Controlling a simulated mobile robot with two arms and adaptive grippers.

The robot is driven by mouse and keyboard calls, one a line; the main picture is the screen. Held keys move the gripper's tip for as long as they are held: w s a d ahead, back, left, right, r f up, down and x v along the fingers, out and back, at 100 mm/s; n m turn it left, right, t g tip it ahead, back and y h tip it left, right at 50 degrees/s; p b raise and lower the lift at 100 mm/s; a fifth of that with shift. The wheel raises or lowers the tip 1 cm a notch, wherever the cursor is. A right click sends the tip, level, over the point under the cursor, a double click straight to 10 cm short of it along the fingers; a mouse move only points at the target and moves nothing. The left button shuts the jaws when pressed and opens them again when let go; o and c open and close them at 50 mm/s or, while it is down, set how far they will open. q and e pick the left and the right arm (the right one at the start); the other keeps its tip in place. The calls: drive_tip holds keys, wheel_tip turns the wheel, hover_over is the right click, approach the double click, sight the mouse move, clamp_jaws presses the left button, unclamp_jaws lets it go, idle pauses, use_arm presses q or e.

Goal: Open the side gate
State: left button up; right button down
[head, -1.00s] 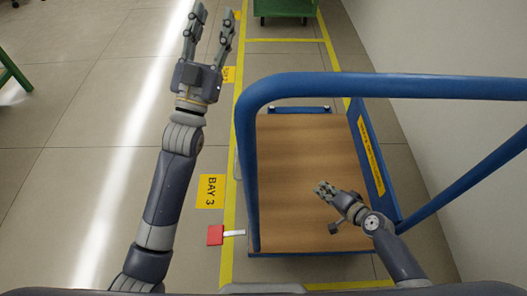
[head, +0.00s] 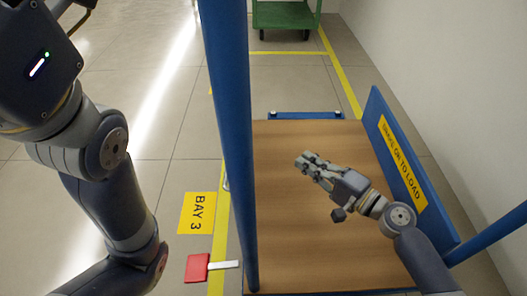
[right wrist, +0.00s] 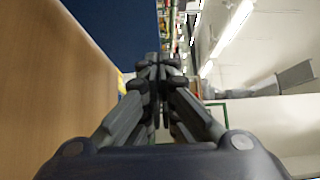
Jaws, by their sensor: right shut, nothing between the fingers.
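The side gate seems to be the upright blue panel (head: 395,150) with a yellow label along the right edge of the cart's wooden deck (head: 300,215). The panel stands upright. My right gripper (head: 308,161) is shut and empty above the deck, left of the panel and apart from it. In the right wrist view its fingers (right wrist: 160,70) are together, with the deck (right wrist: 45,100) at left and a blue surface (right wrist: 115,30) beyond. My left gripper's body (head: 40,65) fills the upper left; its fingertips are cut off.
A blue post (head: 237,130) of the cart's frame rises at the deck's left. A red block with a white strip (head: 197,268) lies at lower left, near the BAY 3 sign (head: 197,212). A green cart (head: 285,14) stands behind. A wall (head: 460,90) runs along the right.

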drive_tip(key=s+a+x, duration=0.2)
drive_tip(key=x, duration=1)
drive_tip(key=shift+w+a+b, duration=0.25)
drive_tip(key=shift+a+b, duration=0.05)
drive_tip(key=shift+b, duration=0.15)
drive_tip(key=shift+f, duration=0.1)
